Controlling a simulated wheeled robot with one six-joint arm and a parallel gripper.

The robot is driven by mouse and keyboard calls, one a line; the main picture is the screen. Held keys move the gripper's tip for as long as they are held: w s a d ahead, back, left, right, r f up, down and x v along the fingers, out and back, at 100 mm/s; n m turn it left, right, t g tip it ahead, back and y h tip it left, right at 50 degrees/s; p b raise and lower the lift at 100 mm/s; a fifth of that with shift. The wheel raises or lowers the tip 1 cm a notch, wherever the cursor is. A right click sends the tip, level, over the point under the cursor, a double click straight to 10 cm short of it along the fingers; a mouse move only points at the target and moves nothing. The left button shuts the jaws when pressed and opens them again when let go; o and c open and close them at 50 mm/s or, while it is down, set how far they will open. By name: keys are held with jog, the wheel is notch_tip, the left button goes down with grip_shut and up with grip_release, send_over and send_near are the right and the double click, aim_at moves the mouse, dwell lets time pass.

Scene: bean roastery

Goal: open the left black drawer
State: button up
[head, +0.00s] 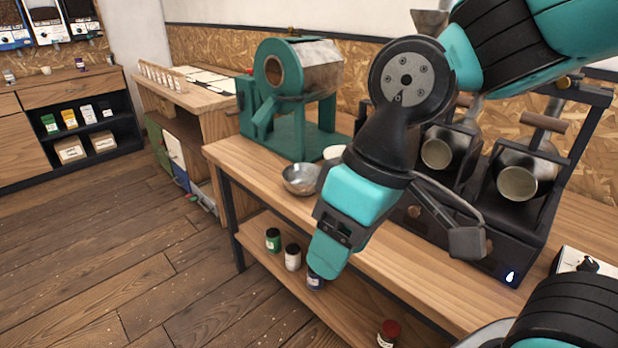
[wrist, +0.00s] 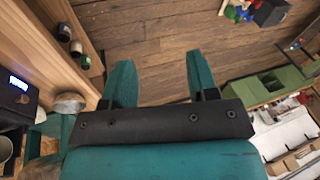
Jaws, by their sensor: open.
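I cannot pick out a left black drawer for certain in either view. A black twin-drum machine (head: 508,232) stands on the wooden bench at the right in the head view, and my arm hides part of its front. Its dark side with a lit mark also shows at the left edge of the wrist view (wrist: 14,100). My gripper (head: 328,268) points down in front of the bench, left of this machine and apart from it. In the wrist view its two teal fingers (wrist: 160,75) are spread with nothing between them, above the floor.
The bench (head: 245,155) carries a green roaster (head: 300,125) and a metal bowl (head: 300,179). Several jars, one a green jar (head: 273,239), stand on its lower shelf (head: 262,262). A wooden cabinet (head: 60,95) stands at the far left. The plank floor (head: 110,250) between is mostly clear.

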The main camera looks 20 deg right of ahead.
jog(key=w+d+f+m+h+p, duration=0.1)
jog(key=w+d+m+h, duration=0.2)
jog(key=w+d+m, duration=0.6)
jog(key=w+d+f+m+t+h, duration=0.15)
jog(key=w+d+m, duration=0.25)
jog(key=w, duration=0.9)
jog(key=w+d+f+m+h+p, duration=0.1)
jog(key=w+d+m+h, duration=0.3)
jog(key=w+d+m, duration=0.45)
jog(key=shift+n+y, duration=0.25)
jog(key=shift+n, duration=0.5)
jog(key=x, duration=0.5)
jog(key=w+a+p+x, duration=0.1)
jog(key=x, duration=0.5)
jog(key=w+p+x, duration=0.1)
jog(key=x, duration=0.4)
jog(key=shift+a+f, duration=0.25)
jog(key=shift+f, duration=0.2)
